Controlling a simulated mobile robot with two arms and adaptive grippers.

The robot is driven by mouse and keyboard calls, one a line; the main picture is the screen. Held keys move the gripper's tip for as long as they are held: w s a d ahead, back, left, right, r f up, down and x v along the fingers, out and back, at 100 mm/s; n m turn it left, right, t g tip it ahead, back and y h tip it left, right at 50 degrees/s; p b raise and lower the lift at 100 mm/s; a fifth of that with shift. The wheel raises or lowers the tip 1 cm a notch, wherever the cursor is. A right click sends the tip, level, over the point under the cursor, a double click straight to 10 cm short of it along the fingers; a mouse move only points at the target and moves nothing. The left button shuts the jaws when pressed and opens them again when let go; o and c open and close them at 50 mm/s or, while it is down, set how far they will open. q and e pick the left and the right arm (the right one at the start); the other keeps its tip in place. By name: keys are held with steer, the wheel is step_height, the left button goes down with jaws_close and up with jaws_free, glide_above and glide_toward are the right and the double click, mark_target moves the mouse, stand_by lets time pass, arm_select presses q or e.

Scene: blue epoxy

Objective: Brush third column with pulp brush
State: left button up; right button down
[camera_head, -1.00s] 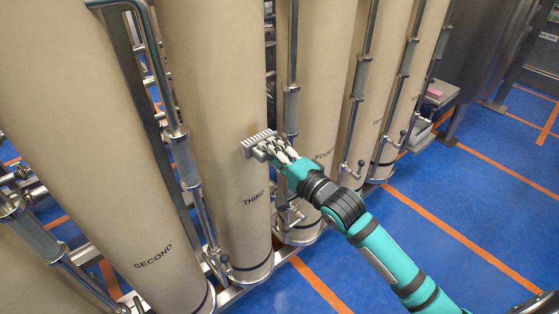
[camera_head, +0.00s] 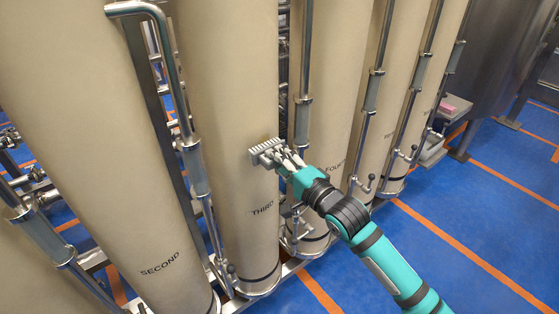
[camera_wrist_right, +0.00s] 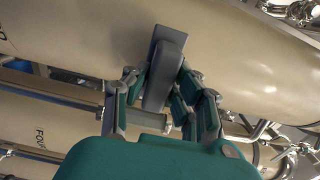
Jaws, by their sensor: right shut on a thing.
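The third column (camera_head: 232,110) is a tall beige cylinder marked THIRD, left of centre in the head view. My right gripper (camera_head: 286,160) is shut on the pulp brush (camera_head: 266,151), a grey brush with a row of pale bristles. The brush is at the right side of the third column, above its label. Whether the bristles touch the surface I cannot tell. In the right wrist view the gripper (camera_wrist_right: 163,95) grips the grey brush (camera_wrist_right: 165,60), with a beige column behind it. My left gripper is not in view.
The second column (camera_head: 90,130) stands to the left and the fourth column (camera_head: 335,90) to the right. Metal pipes with valves (camera_head: 192,150) run between the columns. The blue floor (camera_head: 460,220) with orange lines is clear at the right. A pink item (camera_head: 447,108) lies farther back.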

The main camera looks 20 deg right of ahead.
steer(key=shift+x, duration=0.9)
steer(key=shift+d, duration=0.1)
steer(key=p, duration=0.1)
steer(key=d+p, duration=0.1)
steer(key=shift+w+d+r+p, duration=0.2)
steer(key=shift+w+d+p, duration=0.1)
steer(key=shift+w, duration=0.05)
steer(key=shift+s+a+f+p, duration=0.15)
steer(key=shift+a+p, duration=0.1)
steer(key=shift+a, duration=0.2)
steer(key=shift+s+a+r+p, duration=0.1)
steer(key=shift+s+a+p, duration=0.1)
steer(key=shift+a, duration=0.3)
steer(key=shift+s, duration=0.1)
